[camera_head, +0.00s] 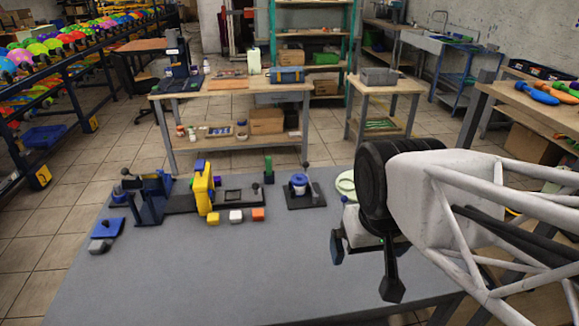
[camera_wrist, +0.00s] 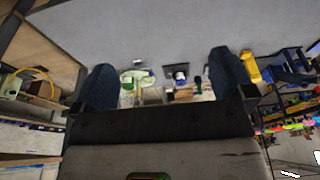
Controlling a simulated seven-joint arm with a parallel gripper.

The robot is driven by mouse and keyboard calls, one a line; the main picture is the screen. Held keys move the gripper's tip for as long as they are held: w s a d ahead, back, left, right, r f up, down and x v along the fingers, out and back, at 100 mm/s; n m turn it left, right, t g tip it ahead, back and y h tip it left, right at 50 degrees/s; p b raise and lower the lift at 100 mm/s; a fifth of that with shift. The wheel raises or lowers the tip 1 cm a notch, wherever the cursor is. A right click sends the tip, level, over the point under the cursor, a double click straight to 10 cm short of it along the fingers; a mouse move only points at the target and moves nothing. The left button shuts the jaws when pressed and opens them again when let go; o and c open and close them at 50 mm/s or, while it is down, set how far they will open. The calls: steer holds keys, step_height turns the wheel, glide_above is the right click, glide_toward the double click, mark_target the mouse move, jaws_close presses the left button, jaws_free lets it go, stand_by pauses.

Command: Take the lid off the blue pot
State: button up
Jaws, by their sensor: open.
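The blue pot (camera_head: 299,185) stands on a dark square base near the far edge of the grey table, right of the middle. It looks blue and white, with a rounded blue top, the lid (camera_head: 299,177). The pot also shows small in the wrist view (camera_wrist: 180,76), between my fingers. My gripper (camera_head: 364,268) hangs above the right part of the table, to the right and nearer than the pot. In the wrist view, its two dark fingers (camera_wrist: 163,75) are wide apart with nothing held between them.
Left of the pot stand a yellow and blue device (camera_head: 203,187) and a green block (camera_head: 268,169). White, yellow and orange blocks (camera_head: 236,216) lie in front. A pale green round thing (camera_head: 346,184) is at right, partly hidden by my arm. The table's front (camera_head: 200,280) is clear.

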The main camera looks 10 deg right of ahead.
steer(key=n+g, duration=0.3)
steer(key=n, duration=0.9)
glide_above(300, 175)
steer(key=f, duration=1.4)
steer(key=shift+s+f, duration=0.25)
steer(key=shift+w+f+n, duration=0.2)
steer(key=shift+w+n, duration=0.05)
steer(key=shift+n, duration=0.05)
steer(key=shift+f, duration=1.3)
